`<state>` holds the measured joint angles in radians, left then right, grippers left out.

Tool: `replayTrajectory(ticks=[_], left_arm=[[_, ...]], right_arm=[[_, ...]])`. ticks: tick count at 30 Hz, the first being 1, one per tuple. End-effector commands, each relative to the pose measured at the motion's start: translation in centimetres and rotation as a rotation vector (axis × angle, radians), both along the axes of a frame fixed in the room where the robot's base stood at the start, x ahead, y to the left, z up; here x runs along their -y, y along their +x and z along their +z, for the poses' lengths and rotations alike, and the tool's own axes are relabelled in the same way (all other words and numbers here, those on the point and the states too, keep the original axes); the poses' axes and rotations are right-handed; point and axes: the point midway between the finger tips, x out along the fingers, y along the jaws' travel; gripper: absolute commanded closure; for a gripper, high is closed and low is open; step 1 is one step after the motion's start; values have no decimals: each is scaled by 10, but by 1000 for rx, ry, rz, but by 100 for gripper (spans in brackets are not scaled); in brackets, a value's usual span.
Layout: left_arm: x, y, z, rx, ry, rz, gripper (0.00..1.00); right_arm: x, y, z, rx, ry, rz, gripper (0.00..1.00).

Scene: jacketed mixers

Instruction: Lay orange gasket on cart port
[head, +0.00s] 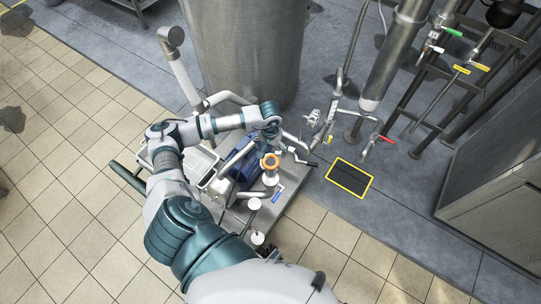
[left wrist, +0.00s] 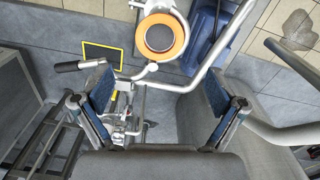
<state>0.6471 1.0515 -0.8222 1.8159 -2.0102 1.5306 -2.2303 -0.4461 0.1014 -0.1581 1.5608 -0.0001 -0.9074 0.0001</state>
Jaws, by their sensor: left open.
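The orange gasket (head: 270,161) shows as a ring on the upright, pale-rimmed cart port (head: 270,179). In the left wrist view the gasket (left wrist: 177,24) lies flat and looks roughly centred on the port's round flange (left wrist: 143,9), around a dark round middle. My left gripper (head: 272,133) is above and beyond the port in the head view. In the left wrist view the left gripper (left wrist: 159,76) has its two blue-padded fingers wide apart with nothing between them, and the gasket is apart from them. Whether the gasket sits fully flush cannot be told. My right gripper is not in view.
The cart (head: 297,188) carries a blue motor or pump (head: 246,170) and bent steel pipes. A large steel tank (head: 245,50) stands behind. Valves with coloured handles (head: 386,139) are to the right. A yellow-edged black floor plate (head: 349,177) lies right of the cart.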

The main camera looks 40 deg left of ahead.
Motion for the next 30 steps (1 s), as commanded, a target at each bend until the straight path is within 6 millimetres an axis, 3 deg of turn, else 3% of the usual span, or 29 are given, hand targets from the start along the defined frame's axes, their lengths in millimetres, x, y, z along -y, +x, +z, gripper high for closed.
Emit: replayTrajectory(ticks=[3,9,30], left_arm=[[0,1,24,3,1,0,4],[0,0,42,0,0,-1,4],[0,-1,44,-1,0,0,4]], right_arm=[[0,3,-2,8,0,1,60],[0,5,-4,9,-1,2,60],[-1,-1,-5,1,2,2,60]])
